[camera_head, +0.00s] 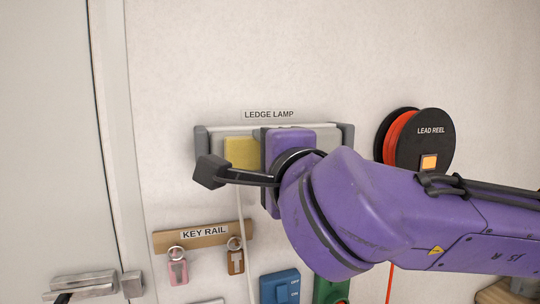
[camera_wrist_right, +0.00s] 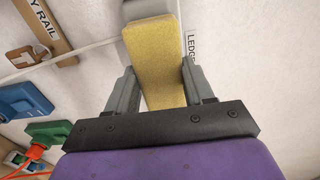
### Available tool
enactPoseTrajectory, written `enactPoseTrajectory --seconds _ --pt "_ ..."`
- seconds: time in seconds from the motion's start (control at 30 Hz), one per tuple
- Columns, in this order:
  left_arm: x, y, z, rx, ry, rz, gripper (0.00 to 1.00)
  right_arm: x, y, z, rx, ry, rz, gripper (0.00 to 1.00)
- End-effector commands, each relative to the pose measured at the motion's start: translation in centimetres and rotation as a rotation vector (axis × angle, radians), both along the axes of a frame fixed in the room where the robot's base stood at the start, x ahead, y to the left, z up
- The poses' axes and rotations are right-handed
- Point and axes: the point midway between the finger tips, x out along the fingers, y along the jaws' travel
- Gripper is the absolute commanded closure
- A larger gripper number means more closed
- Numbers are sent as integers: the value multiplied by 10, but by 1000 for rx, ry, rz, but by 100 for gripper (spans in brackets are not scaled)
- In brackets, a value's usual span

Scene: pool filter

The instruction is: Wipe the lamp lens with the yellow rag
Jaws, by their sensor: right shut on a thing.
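The yellow rag (camera_head: 240,152) is a flat block at the grey ledge lamp (camera_head: 201,139) on the wall, under the "LEDGE LAMP" label. The purple right arm covers much of the lamp. In the right wrist view the rag (camera_wrist_right: 155,60) lies between the two grey fingers of my right gripper (camera_wrist_right: 158,85), which is shut on it. A grey rounded end of the lamp (camera_wrist_right: 150,10) shows beyond the rag. The lens is mostly hidden, and I cannot tell whether the rag touches it.
Below hangs a key rail (camera_head: 205,234) with two key tags. A blue switch (camera_head: 280,287) and a green socket (camera_head: 331,290) are lower down. A lead reel (camera_head: 425,140) with orange cable is at the right. A door handle (camera_head: 85,285) is at lower left.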

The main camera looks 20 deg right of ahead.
Motion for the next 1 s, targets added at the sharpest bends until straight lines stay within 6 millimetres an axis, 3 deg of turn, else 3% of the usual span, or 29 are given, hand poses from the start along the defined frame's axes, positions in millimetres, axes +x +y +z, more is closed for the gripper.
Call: enactPoseTrajectory --seconds 0.4,0.77,1.0 --pt "0 0 -3 0 0 0 57 -1 -25 0 1 0 -1 76" --pt "0 0 0 0 0 0 57 1 0 0 -1 -1 0 76" --pt "0 0 -2 0 0 0 57 2 -16 0 1 -1 -2 76"
